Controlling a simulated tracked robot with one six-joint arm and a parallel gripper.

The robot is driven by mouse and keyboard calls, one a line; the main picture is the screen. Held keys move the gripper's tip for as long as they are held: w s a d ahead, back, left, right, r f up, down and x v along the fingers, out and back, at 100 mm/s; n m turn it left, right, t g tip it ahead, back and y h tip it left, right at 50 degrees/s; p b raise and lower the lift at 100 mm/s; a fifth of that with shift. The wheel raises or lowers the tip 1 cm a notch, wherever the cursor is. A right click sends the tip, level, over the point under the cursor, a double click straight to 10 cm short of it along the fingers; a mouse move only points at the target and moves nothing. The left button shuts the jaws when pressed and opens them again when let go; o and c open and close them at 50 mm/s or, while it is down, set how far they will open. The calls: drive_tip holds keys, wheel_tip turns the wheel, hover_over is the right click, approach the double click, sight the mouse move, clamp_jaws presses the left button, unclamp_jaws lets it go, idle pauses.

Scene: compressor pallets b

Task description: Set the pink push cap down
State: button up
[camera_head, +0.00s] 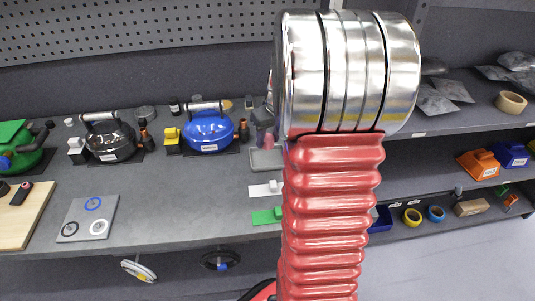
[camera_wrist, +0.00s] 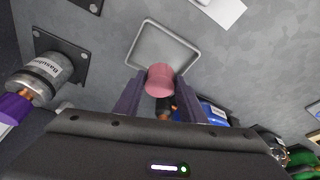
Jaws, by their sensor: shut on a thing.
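The pink push cap (camera_wrist: 160,76) is between the two dark fingers of my gripper (camera_wrist: 159,87) in the wrist view. The gripper is shut on it. A shallow grey square tray (camera_wrist: 137,54) with a raised pale rim lies just beyond the cap and looks empty where it shows. In the head view the tray (camera_head: 262,163) is on the grey shelf, partly hidden by my red arm. The cap (camera_head: 268,141) shows small above the tray there, close to my gripper. I cannot tell the exact gap between cap and tray.
A blue compressor (camera_head: 209,131) and a black one (camera_head: 110,141) stand left of the tray. White (camera_head: 264,190) and green (camera_head: 265,216) cards lie in front. A grey plate with rings (camera_head: 88,218) lies further left. The shelf between is clear.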

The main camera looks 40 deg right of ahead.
drive_tip(key=shift+f, duration=1.25)
drive_tip(key=shift+f, duration=1.9)
drive_tip(key=shift+f, duration=0.1)
drive_tip(key=o, duration=1.1)
drive_tip(key=shift+o, duration=0.2)
drive_tip(key=v, duration=1.2)
